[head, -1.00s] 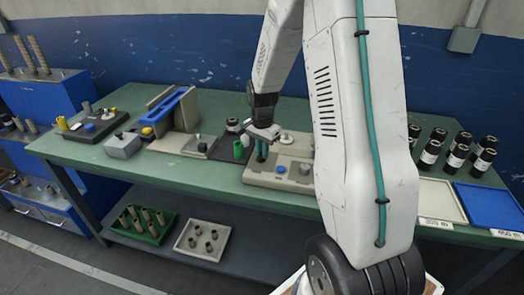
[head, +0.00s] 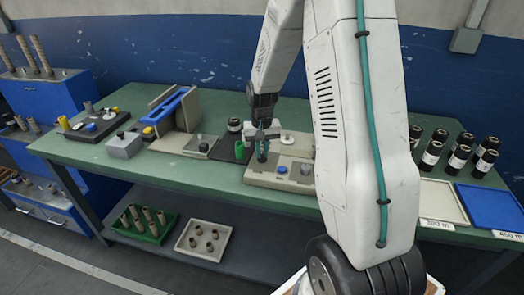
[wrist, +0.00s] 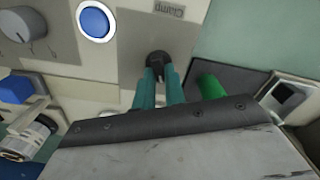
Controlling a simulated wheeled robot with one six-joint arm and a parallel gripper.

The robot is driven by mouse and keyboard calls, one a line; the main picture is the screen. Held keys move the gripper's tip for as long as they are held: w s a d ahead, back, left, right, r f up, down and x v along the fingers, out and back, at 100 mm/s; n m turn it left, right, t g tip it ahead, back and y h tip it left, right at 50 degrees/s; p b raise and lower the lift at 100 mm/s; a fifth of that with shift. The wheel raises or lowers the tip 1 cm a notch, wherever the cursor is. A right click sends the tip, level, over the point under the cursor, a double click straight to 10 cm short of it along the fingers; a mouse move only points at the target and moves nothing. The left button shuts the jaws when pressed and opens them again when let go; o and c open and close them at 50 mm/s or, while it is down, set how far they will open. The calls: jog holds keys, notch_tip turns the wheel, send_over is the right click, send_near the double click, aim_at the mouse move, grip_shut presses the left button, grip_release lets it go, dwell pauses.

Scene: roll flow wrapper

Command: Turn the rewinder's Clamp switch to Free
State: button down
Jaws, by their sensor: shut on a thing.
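The rewinder (head: 262,179) is a beige box at the middle of the green bench, with a blue button (head: 281,169) on its top. In the wrist view its panel (wrist: 120,62) shows upside down, with a "Clamp" label (wrist: 169,8). The dark Clamp switch (wrist: 158,60) stands below that label in the picture. My gripper (wrist: 159,80) has its teal fingers shut on the switch. In the head view my gripper (head: 262,155) is at the rewinder's left back corner. The switch's pointer and its Free marking cannot be made out.
A green cylinder (wrist: 210,87) stands close beside my fingers. A grey dial (wrist: 22,24) and the blue button share the panel. A machine with a blue top (head: 168,106) stands to the left. Several black rolls (head: 457,155) and a blue tray (head: 495,203) are at the right.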

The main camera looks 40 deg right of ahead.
aim_at(262, 154)
jog(key=shift+n, duration=0.6)
jog(key=c, duration=1.5)
grip_release()
jog(key=shift+o, duration=0.2)
notch_tip(262, 154, up, 8)
jog(key=shift+f, duration=0.1)
